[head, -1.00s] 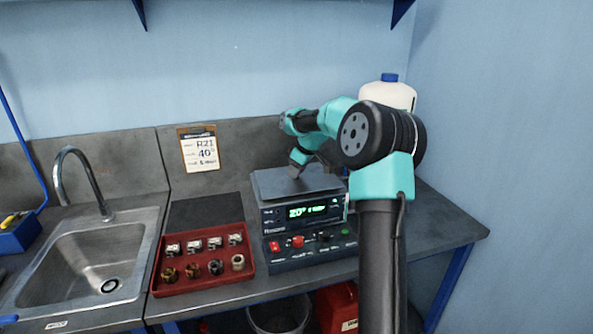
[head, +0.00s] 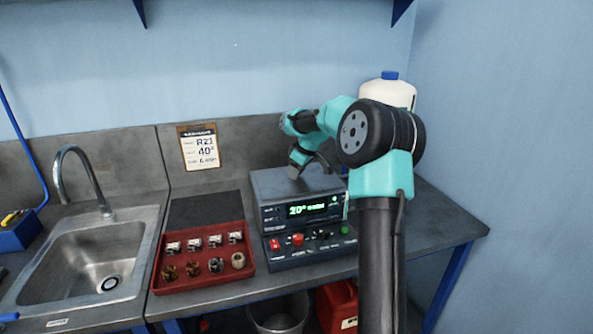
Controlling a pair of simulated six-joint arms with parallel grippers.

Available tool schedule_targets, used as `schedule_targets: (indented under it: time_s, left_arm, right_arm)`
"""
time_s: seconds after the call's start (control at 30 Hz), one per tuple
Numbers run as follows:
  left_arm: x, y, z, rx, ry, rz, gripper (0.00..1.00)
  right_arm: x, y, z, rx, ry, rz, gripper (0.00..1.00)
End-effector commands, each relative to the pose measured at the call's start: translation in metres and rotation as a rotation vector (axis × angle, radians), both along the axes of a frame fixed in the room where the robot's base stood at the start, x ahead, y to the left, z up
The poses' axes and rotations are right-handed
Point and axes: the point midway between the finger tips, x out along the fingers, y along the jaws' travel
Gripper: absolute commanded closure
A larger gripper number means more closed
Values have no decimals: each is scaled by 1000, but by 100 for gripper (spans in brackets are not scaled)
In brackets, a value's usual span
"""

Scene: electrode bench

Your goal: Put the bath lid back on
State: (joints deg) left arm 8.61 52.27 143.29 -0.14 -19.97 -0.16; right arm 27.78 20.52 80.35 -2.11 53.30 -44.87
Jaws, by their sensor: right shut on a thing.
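The bath (head: 266,218) is a dark box on the bench with a green-lit display on its front that reads 20° and some small text. Its grey flat lid (head: 270,185) lies over the top and looks flush with the bath's edges. My right gripper (head: 296,171) points down at the middle of the lid and is shut on it, apparently at its handle. The fingertips are small and the grip itself is hard to see. My left gripper is out of view.
A red tray (head: 205,285) with several small parts sits left of the bath. A control box (head: 310,249) with buttons is in front. A steel sink (head: 85,260) is at left. A white blue-capped jug (head: 388,92) stands behind my right arm.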

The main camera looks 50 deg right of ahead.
Motion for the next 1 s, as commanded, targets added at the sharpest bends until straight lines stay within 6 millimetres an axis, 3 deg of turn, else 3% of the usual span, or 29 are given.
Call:
schedule_targets:
  time_s: [0.2,0.23,0.53,0.7,1.0]
  left_arm:
    - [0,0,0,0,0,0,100]
    - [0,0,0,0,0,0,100]
    - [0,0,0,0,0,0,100]
    - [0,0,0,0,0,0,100]
    - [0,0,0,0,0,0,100]
  right_arm:
    - [0,0,-2,-1,-1,0,100]
    - [0,0,-2,-1,-1,0,63]
    - [0,0,-2,0,0,0,34]
    - [0,0,-3,1,1,0,33]
    - [0,0,-2,0,0,0,9]
